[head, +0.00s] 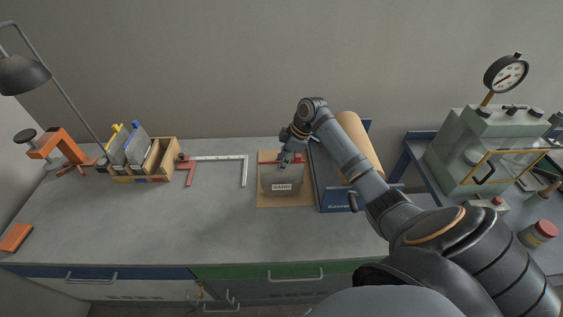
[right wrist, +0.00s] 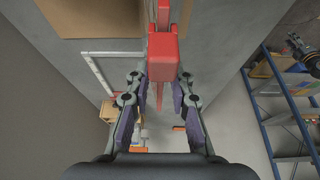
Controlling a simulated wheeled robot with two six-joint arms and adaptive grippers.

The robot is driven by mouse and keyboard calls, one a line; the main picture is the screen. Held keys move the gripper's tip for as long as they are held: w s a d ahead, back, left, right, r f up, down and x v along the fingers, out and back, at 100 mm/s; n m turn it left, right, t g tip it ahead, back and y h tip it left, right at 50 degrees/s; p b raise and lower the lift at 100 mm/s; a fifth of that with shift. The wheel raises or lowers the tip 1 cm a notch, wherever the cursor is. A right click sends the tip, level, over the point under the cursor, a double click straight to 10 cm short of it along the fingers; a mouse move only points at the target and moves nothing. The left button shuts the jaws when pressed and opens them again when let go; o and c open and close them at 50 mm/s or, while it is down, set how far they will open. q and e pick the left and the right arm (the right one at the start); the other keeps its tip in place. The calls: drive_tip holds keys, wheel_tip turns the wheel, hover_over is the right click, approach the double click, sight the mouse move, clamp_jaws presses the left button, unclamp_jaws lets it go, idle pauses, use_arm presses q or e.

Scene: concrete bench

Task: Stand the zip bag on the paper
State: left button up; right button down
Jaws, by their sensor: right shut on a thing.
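The zip bag (head: 281,181) is grey with a red strip along its top and a white label reading SAND. It is upright over the brown paper sheet (head: 264,203) on the bench. I cannot tell if its base touches the paper. My right gripper (head: 287,158) is shut on the bag's top from above. In the right wrist view the red part of the zip bag (right wrist: 163,54) shows between the fingers (right wrist: 160,88); the bag's body is mostly hidden there. My left gripper is not in view.
A brown paper roll (head: 361,146) in a blue holder (head: 338,201) stands close right of the sheet. A metal square (head: 245,171) lies to the left. Further left are a wooden box with folders (head: 160,158), an orange clamp (head: 62,146) and a lamp.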

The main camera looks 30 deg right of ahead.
drive_tip(key=shift+f, duration=0.65)
drive_tip(key=c, duration=1.1)
unclamp_jaws()
drive_tip(key=shift+c, duration=0.2)
drive_tip(key=b+v, duration=0.2)
drive_tip(key=v, duration=0.9)
drive_tip(key=shift+b, duration=0.4)
drive_tip(key=shift+s+d+r, duration=0.15)
drive_tip(key=shift+r, duration=0.3)
drive_tip(key=shift+f, duration=0.1)
